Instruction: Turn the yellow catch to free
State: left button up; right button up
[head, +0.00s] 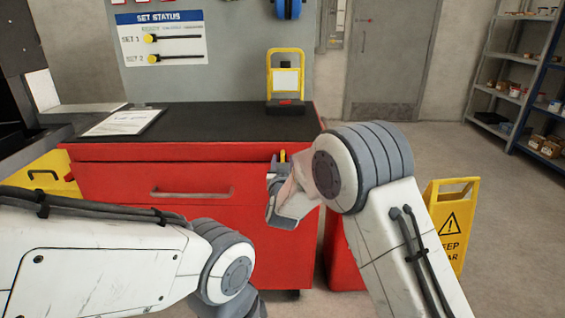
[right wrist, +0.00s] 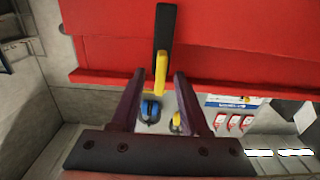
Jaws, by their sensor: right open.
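The yellow catch (head: 283,156) shows as a small upright piece at the front right edge of the red cabinet (head: 110,180). In the right wrist view the catch (right wrist: 161,75) is a short yellow lever below a black mount (right wrist: 164,35) on the red face. My right gripper (right wrist: 159,76) is open, with its two dark fingers on either side of the lever's end. I cannot tell whether either finger touches it. In the head view my right gripper (head: 279,188) is partly hidden by its own wrist. My left arm shows at lower left, but its gripper is out of view.
A clipboard (head: 124,122) and a yellow-framed stand (head: 285,80) sit on the cabinet's black top. A drawer handle (head: 192,193) juts from the front. A yellow floor sign (head: 451,220) stands right of my right arm. Open floor lies toward the shelves (head: 520,85).

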grip_shut()
dwell(1.4)
